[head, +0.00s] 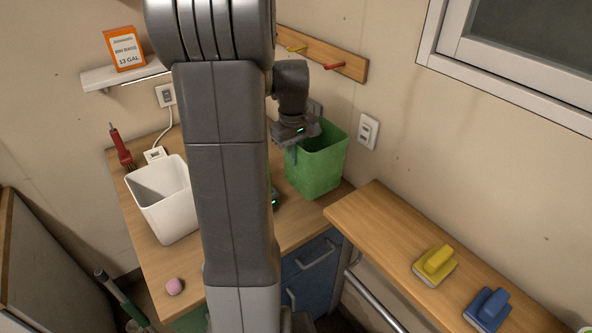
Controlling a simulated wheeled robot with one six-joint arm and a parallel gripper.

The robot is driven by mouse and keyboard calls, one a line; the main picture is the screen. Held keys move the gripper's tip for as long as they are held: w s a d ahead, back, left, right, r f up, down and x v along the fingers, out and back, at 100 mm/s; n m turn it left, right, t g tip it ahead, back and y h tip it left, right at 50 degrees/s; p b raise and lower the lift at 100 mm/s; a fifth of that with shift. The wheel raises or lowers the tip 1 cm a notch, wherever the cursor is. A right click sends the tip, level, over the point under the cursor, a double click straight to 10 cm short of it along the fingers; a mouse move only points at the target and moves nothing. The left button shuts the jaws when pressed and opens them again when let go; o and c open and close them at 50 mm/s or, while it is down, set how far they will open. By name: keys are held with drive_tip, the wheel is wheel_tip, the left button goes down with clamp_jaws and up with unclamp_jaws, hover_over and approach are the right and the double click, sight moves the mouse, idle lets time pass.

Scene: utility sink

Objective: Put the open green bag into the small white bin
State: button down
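The open green bag (318,170) stands upright with its mouth up at the back right of the wooden counter. The small white bin (168,207) stands on the left part of the counter, open at the top; its right side is partly behind my arm. My gripper (296,145) is at the upper left rim of the green bag, pointing down. Its fingertips are small and partly hidden, so I cannot tell whether they are open or closed on the rim.
A red-handled brush (121,148) and a white charger (155,155) are behind the bin. A pink ball (174,286) lies near the counter's front. An orange box (125,48) stands on the wall shelf.

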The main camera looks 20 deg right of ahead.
wheel_tip(320, 180, up, 4)
drive_tip(key=shift+r+p, duration=0.25)
drive_tip(key=shift+p, duration=0.25)
drive_tip(key=shift+r+p, duration=1.65)
drive_tip(key=shift+r, duration=0.3)
drive_tip(key=shift+f, duration=0.1)
drive_tip(key=shift+s, duration=0.1)
